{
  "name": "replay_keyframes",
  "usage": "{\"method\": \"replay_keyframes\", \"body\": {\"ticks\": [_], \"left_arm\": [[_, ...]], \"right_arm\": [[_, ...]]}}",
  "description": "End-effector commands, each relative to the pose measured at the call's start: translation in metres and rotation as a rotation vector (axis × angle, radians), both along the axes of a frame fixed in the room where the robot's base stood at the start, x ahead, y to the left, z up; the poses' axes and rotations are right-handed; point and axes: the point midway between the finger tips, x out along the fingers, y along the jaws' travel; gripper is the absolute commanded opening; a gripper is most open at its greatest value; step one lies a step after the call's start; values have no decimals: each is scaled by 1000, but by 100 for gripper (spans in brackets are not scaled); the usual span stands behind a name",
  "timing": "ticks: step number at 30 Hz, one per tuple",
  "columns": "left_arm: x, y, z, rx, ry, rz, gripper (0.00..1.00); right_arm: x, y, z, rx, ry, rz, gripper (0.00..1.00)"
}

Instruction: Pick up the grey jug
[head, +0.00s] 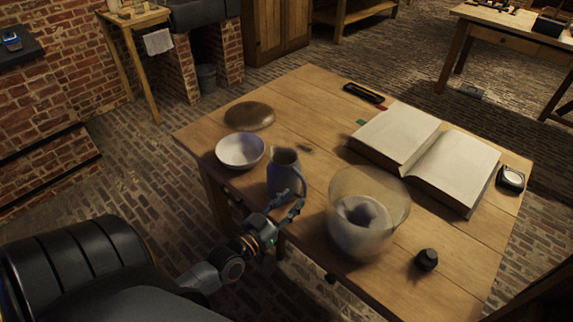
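The grey jug (281,178) stands upright on the wooden table (290,105), close to its near left edge. Its handle is on the right side. My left gripper (291,206) comes in from the lower left, with its fingers at the lower right of the jug, by the handle. The fingers overlap the handle in this view, so I cannot tell whether they touch it or are closed on it. The jug's lower part is partly hidden. My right gripper is not in view.
A white bowl (240,151) and a brown round object (249,115) are left of the jug. A large glass jar (366,205) stands close on the right. An open book (400,137), a small black bottle (426,260) and a black case (364,92) lie further off.

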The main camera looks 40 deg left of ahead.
Motion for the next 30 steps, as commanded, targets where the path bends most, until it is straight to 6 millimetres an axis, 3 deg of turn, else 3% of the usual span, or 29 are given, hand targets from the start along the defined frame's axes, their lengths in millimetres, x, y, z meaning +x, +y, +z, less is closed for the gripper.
{"method": "replay_keyframes", "body": {"ticks": [3, 10, 18, 27, 30], "left_arm": [[17, 0, 1, 0, -1, 0, 35], [34, 1, -1, 1, 1, -1, 35], [72, 5, -4, 1, 0, 0, 35], [76, 5, -5, 1, 2, 0, 35], [76, 5, -5, 1, 2, 0, 16]], "right_arm": [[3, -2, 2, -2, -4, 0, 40], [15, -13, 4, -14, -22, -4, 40], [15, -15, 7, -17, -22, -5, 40], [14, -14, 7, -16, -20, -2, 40], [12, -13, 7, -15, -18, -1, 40]]}}
